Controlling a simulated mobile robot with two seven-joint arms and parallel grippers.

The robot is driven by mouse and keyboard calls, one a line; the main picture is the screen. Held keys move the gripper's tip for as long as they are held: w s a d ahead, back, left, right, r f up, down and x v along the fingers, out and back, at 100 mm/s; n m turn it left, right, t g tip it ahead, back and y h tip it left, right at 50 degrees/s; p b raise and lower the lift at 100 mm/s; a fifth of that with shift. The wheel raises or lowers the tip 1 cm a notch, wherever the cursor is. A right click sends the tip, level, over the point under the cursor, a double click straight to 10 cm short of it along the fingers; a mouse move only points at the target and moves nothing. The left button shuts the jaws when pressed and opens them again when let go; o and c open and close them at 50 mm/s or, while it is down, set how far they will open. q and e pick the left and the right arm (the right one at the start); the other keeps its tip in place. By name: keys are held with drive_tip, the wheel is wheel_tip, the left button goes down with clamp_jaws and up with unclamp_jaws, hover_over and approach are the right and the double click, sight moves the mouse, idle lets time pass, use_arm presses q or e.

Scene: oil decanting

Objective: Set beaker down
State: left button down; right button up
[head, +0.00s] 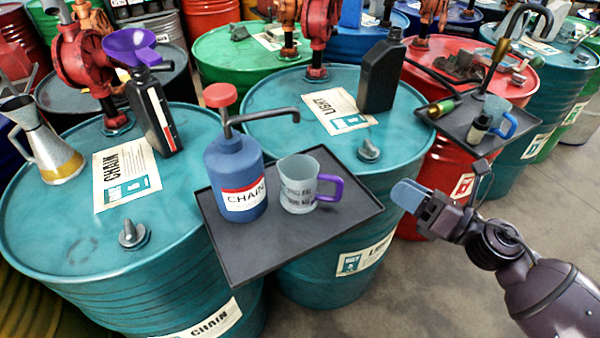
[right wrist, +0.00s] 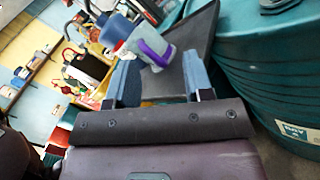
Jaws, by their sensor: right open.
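A clear beaker with a purple handle (head: 298,184) stands upright on a dark tray (head: 235,262), just right of a blue pump bottle labelled CHAIN (head: 236,178). The beaker looks empty, and its handle points right. My right gripper (head: 408,195) is to the right of the tray, apart from the beaker. In the right wrist view my right gripper (right wrist: 161,78) has its two blue fingers spread with nothing held between them. The beaker (right wrist: 152,50) shows beyond the fingers, near the pump bottle (right wrist: 112,32). My left gripper is not in view.
A teal drum (head: 80,240) with a CHAIN sheet bears a steel jug (head: 42,145) and a black bottle with a purple funnel (head: 152,110). A second teal drum (head: 290,110) bears a black canister (head: 382,75). Another tray (head: 455,122) holds a blue-handled beaker (head: 498,118).

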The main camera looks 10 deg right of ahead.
sight(340, 183)
drive_tip(key=a+n+g, duration=0.1)
drive_tip(key=a+n, duration=0.1)
drive_tip(key=n, duration=0.1)
drive_tip(key=a+n+g+y, duration=0.1)
drive_tip(key=a+n, duration=0.1)
drive_tip(key=n, duration=0.1)
drive_tip(key=a+n+g+p, duration=0.1)
drive_tip(key=a+n, duration=0.1)
drive_tip(key=n, duration=0.1)
drive_tip(key=shift+w+f+g+y, duration=0.3)
drive_tip(key=shift+w+f+y, duration=0.05)
drive_tip(key=shift+y, duration=0.05)
drive_tip(key=p+x, duration=0.1)
drive_tip(key=x, duration=0.4)
drive_tip(key=shift+w+a+f, duration=0.15)
drive_tip(key=shift+w+a, duration=0.3)
drive_tip(key=shift+a, duration=0.05)
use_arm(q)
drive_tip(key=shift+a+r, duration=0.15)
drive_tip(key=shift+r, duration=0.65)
use_arm(e)
clamp_jaws()
